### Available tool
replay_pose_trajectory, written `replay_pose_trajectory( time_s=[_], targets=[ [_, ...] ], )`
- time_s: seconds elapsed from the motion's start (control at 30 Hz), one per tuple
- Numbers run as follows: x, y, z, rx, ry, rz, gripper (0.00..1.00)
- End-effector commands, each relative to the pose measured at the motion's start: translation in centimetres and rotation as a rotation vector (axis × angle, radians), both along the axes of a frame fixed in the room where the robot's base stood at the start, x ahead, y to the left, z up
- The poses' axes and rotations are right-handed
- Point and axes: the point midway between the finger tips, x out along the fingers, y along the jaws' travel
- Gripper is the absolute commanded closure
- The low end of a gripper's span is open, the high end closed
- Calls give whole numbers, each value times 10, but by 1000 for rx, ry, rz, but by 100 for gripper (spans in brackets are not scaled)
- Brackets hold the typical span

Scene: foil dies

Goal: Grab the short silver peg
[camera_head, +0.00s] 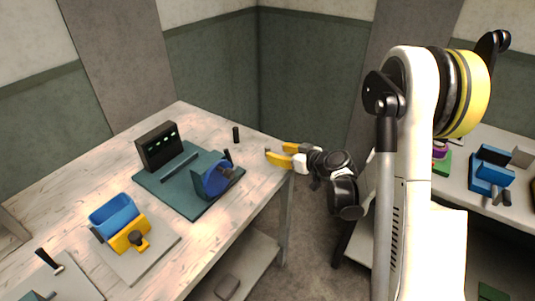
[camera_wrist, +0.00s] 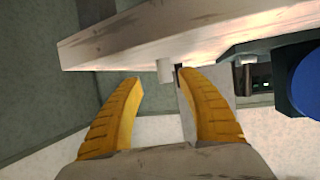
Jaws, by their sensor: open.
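The short silver peg (camera_wrist: 164,70) is a small pale grey cylinder in the wrist view. It stands on the table near its edge; this view looks upside down, so the peg points downward. My gripper (camera_wrist: 160,80) is open, with yellow fingers on either side of the peg's line and their tips just short of it. The peg is not gripped. In the head view my gripper (camera_head: 275,150) is level with the table's right corner, its fingers pointing left over the edge. I cannot clearly make out the peg there.
A black cylinder (camera_head: 236,134) stands farther back on the wooden table (camera_head: 90,180). A teal plate (camera_head: 190,205) holds a blue fixture (camera_head: 213,182) and adjoins a black display box (camera_head: 158,146). A blue and yellow device (camera_head: 120,220) is at the front. Another bench (camera_head: 450,190) is on the right.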

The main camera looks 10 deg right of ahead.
Motion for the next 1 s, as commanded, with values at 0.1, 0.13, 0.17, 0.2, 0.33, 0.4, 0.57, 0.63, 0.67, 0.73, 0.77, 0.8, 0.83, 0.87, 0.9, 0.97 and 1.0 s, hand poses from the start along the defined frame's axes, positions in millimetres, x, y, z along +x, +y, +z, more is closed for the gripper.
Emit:
replay_pose_trajectory(
  time_s=[0.1, 0.13, 0.17, 0.2, 0.33, 0.4, 0.57, 0.63, 0.67, 0.73, 0.77, 0.8, 0.83, 0.87, 0.9, 0.97, 1.0],
  targets=[
    [6, 6, -4, 0, 0, 2, 54],
    [9, 9, -5, 0, 0, 2, 54],
    [12, 12, -7, -1, 0, 3, 54],
    [17, 15, -9, 0, 0, 2, 54],
    [34, 26, -17, 0, 0, 1, 54],
    [39, 29, -18, 0, 0, 1, 54],
    [41, 30, -17, 1, 0, 0, 54],
    [41, 29, -17, 0, 1, 0, 55],
    [41, 29, -17, 0, 1, 0, 64],
    [41, 29, -17, 0, 1, 0, 86],
    [41, 29, -17, 0, 1, 0, 95],
    [41, 29, -17, 0, 1, 0, 100],
    [41, 29, -17, 0, 1, 0, 100],
    [41, 29, -17, 0, 1, 0, 100],
    [41, 29, -17, 0, 1, 0, 100],
    [41, 29, -17, 0, 1, 0, 100],
    [41, 29, -17, 0, 1, 0, 100]
  ],
)
